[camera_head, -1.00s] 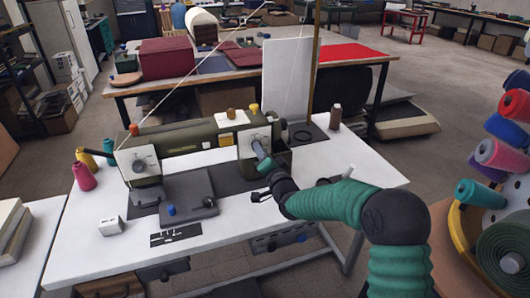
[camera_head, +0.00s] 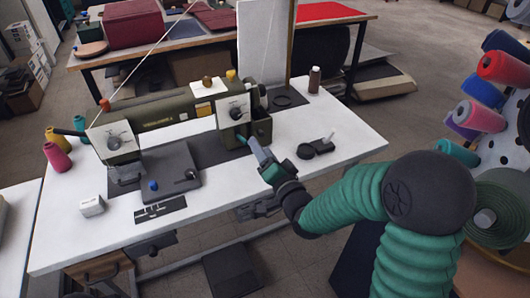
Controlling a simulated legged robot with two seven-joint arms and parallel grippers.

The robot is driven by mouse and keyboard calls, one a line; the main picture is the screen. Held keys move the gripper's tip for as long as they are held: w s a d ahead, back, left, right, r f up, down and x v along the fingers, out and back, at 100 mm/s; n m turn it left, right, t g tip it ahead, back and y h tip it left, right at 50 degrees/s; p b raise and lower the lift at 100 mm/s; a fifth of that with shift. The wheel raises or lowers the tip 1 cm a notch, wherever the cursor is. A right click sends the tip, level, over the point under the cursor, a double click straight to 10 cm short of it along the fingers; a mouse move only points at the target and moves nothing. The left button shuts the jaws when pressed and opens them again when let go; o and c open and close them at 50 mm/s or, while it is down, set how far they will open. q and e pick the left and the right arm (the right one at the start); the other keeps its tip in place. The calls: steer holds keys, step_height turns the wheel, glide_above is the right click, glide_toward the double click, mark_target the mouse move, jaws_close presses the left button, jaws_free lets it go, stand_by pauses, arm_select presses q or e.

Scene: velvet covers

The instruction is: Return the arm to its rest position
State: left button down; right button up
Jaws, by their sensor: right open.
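My right arm (camera_head: 345,210), with green ribbed sleeves and black joints, comes in from the lower right. Its gripper (camera_head: 256,151) is open and looks empty, at the right side of the olive sewing machine (camera_head: 165,112), over or near the white table (camera_head: 235,185). I cannot tell its exact height above the table. My left arm and gripper are not in view.
Coloured rolls (camera_head: 500,66) stand at the right.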

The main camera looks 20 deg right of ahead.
steer(key=shift+s+a, duration=0.15)
steer(key=shift+s, duration=0.75)
steer(key=s+a+f+n+g, duration=0.1)
steer(key=s+f+n+g, duration=0.2)
steer(key=f, duration=0.2)
steer(key=s+a+f+n+g, duration=0.1)
steer(key=s+f+n+g, duration=0.1)
steer(key=f+g, duration=0.3)
steer(key=s+a+f+n+g, duration=0.1)
steer(key=s+f+n+g, duration=0.15)
steer(key=s, duration=0.45)
steer(key=s+f+n+g, duration=0.2)
steer(key=s+f+g, duration=0.2)
steer(key=s, duration=0.4)
steer(key=w+p+v, duration=0.2)
steer(key=p+v, duration=1.1)
steer(key=p, duration=0.1)
steer(key=shift+a+r+n+g+h, duration=0.35)
steer(key=shift+r+g, duration=0.1)
steer(key=shift+r, duration=0.25)
